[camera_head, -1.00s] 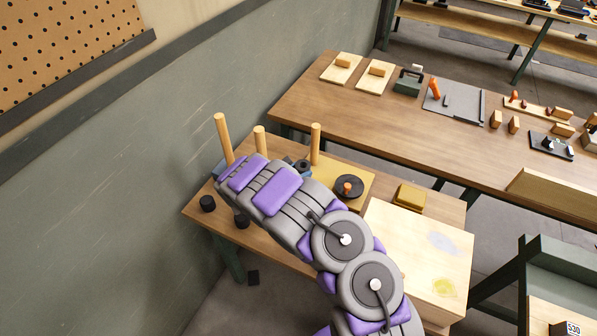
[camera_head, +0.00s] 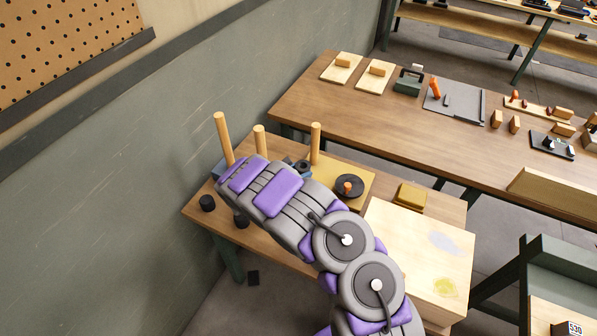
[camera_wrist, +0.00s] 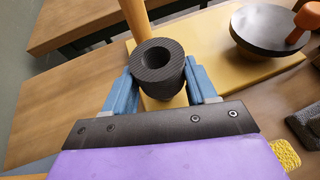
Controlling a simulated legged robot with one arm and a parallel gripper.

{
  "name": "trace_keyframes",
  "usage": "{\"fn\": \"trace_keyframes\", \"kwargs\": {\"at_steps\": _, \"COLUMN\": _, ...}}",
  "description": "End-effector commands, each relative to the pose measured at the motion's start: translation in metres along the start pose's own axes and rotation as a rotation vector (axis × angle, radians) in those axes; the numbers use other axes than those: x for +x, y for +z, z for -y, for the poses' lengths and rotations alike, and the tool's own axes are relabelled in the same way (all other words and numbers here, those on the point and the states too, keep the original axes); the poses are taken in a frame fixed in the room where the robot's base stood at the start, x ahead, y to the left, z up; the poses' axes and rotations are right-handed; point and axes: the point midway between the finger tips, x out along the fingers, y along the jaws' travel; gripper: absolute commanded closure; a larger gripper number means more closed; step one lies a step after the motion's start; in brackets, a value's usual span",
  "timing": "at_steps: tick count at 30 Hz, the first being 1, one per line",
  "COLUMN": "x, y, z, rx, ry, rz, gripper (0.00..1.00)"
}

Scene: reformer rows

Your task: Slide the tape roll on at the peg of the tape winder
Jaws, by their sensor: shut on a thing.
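The tape roll (camera_wrist: 157,68) is a dark ribbed ring with an open bore, tilted toward the wrist camera. My gripper (camera_wrist: 162,76) is shut on it, one blue finger on each side. In the head view the roll (camera_head: 303,166) shows just left of the peg; my arm hides most of the gripper. The tape winder is a yellow board (camera_head: 362,178) with an upright wooden peg (camera_head: 316,145) and a black disc (camera_head: 349,181) with an orange knob. In the wrist view the peg (camera_wrist: 134,18) rises behind the roll's far rim, and the bore looks empty.
Two more wooden posts (camera_head: 223,140) (camera_head: 260,141) stand at the left of the bench, near the wall. Dark cylinders (camera_head: 207,203) (camera_head: 242,222) sit near its left edge.

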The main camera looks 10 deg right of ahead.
Motion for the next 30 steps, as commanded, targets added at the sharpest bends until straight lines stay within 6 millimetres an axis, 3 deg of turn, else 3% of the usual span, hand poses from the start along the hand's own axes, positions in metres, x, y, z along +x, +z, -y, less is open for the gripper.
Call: {"fn": "trace_keyframes", "kwargs": {"at_steps": 30, "x": 0.009, "y": -0.022, "z": 0.000, "rx": 0.001, "ry": -0.001, "rz": 0.000, "gripper": 0.73}}
